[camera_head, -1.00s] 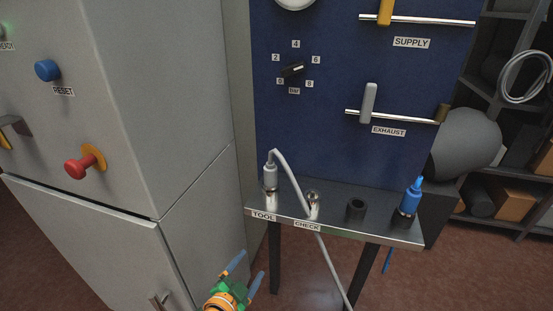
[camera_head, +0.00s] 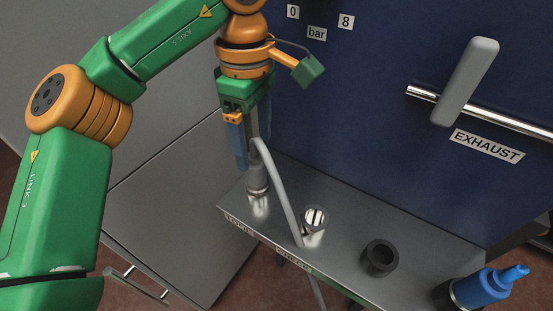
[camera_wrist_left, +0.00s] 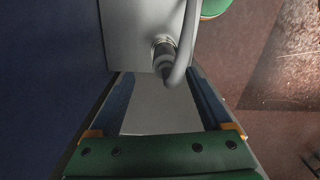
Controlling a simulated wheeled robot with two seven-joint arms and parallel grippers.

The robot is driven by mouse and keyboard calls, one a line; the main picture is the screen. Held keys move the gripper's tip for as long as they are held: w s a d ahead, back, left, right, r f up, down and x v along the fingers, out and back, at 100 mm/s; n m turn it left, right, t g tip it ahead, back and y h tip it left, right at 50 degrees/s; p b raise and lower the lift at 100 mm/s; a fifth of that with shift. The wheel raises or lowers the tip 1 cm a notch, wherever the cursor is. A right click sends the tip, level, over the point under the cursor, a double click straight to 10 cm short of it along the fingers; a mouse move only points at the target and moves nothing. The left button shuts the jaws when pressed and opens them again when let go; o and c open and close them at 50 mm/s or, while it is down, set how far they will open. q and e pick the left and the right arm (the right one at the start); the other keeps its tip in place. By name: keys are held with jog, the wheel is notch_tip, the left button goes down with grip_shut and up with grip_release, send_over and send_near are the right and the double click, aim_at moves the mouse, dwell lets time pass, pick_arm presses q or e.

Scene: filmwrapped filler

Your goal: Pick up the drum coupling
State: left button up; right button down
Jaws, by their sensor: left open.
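A grey coupling (camera_head: 257,178) with a grey hose bent out of its top stands upright in the left-hand holder on the metal shelf (camera_head: 345,240). No label names the drum coupling, so I cannot be sure this is it. My left gripper (camera_head: 252,157) is open, fingers pointing down, close by this coupling's top. In the left wrist view the coupling (camera_wrist_left: 164,56) and its hose lie just beyond and between the open blue fingertips (camera_wrist_left: 161,76). I see nothing held, and cannot tell whether a finger touches the hose. My right gripper is out of view.
A silver fitting (camera_head: 314,218), an empty black holder (camera_head: 379,258) and a blue coupling (camera_head: 482,288) stand along the shelf to the right. A blue panel (camera_head: 370,130) with the EXHAUST lever (camera_head: 466,80) rises behind. A grey cabinet (camera_head: 185,190) stands left.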

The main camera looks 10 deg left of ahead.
aim_at(255, 171)
pick_arm(q)
jog(key=shift+s+a+f+b, duration=0.2)
jog(key=shift+s+f, duration=0.15)
jog(key=shift+f, duration=0.25)
jog(key=shift+s+a+f+b, duration=0.15)
jog(key=shift+s+f, duration=0.15)
jog(key=shift+f, duration=0.25)
jog(key=f, duration=0.4)
jog(key=shift+w+d+f, duration=0.15)
jog(key=shift+w+d, duration=0.15)
jog(key=shift+d, duration=0.1)
jog(key=shift+s, duration=0.15)
jog(key=c, duration=0.5)
grip_shut()
